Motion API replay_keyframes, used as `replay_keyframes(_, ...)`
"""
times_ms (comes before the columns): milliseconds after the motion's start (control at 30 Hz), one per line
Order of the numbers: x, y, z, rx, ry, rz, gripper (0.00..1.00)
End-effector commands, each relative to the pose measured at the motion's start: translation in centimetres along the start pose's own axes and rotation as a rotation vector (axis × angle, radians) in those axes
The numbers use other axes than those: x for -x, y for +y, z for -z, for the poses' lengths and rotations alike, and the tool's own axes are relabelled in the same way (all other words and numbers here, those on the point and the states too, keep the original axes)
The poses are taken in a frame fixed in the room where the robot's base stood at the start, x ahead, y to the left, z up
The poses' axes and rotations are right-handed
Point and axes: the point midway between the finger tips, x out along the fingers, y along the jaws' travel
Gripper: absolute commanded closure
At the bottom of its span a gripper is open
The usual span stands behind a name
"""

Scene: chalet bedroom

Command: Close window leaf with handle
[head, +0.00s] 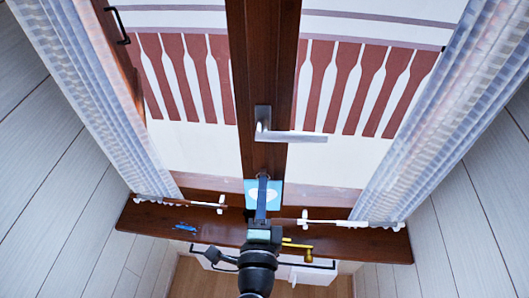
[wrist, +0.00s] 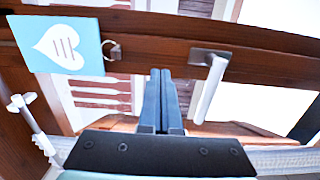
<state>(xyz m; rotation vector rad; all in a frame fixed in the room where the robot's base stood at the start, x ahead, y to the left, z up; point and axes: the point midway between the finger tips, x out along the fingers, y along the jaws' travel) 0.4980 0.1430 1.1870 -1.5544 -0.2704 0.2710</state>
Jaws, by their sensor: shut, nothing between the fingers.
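The silver window handle (head: 292,137) sits on the dark wooden middle post (head: 247,60), its lever pointing right in the head view. In the wrist view the handle (wrist: 209,90) is right of my fingers, with a gap between. My gripper (head: 263,177) is shut and empty, below the handle in the head view. It also shows in the wrist view (wrist: 160,72), fingers together and pointing toward the window. A dark wooden frame edge (head: 121,62) with a black bracket (head: 118,26) stands at the upper left. Whether it belongs to a leaf standing open, I cannot tell.
A blue card with a white heart (head: 276,195) is behind my fingers; in the wrist view it (wrist: 40,58) hangs near a ring (wrist: 112,50), left of them. Sheer curtains (head: 95,90) flank both sides. The wooden sill (head: 375,242) carries small items, including a blue one (head: 185,228).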

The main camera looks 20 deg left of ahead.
Motion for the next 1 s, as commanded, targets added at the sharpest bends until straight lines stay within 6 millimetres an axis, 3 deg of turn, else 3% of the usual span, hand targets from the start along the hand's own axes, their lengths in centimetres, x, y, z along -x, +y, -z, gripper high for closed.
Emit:
replay_keyframes(200,-4.0,-0.2,-0.1,-0.001,-0.001,0.002,1.00)
replay_keyframes(433,-6.9,0.0,0.0,-0.001,0.000,0.001,1.00)
replay_keyframes(1000,-8.0,0.0,0.0,-0.001,0.002,-0.001,1.00)
